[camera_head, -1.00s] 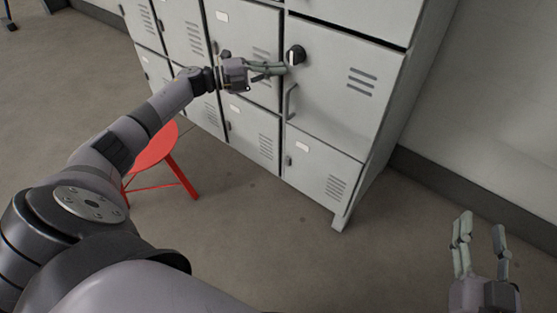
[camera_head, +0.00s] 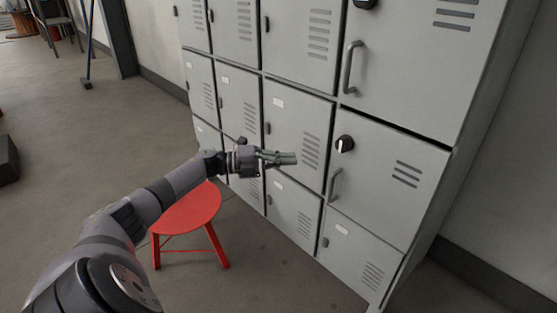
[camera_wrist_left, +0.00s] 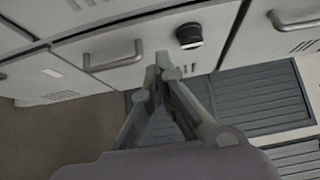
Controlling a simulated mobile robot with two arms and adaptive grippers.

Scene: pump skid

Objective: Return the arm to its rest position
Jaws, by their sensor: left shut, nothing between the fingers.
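My left arm reaches in from the left in the head view. Its left gripper (camera_head: 287,158) is shut and empty, with its fingers together and pointing right. It is in front of the grey lockers (camera_head: 300,125), to the left of a black knob (camera_head: 345,144) and apart from it in the picture. In the left wrist view the fingertips (camera_wrist_left: 163,62) meet below and left of the black knob (camera_wrist_left: 189,36). My right gripper is not in view.
A red stool (camera_head: 187,212) stands on the floor below my left forearm. A door handle (camera_head: 336,185) sticks out below the knob, and another handle (camera_head: 349,68) is higher up. Open floor (camera_head: 100,150) lies to the left.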

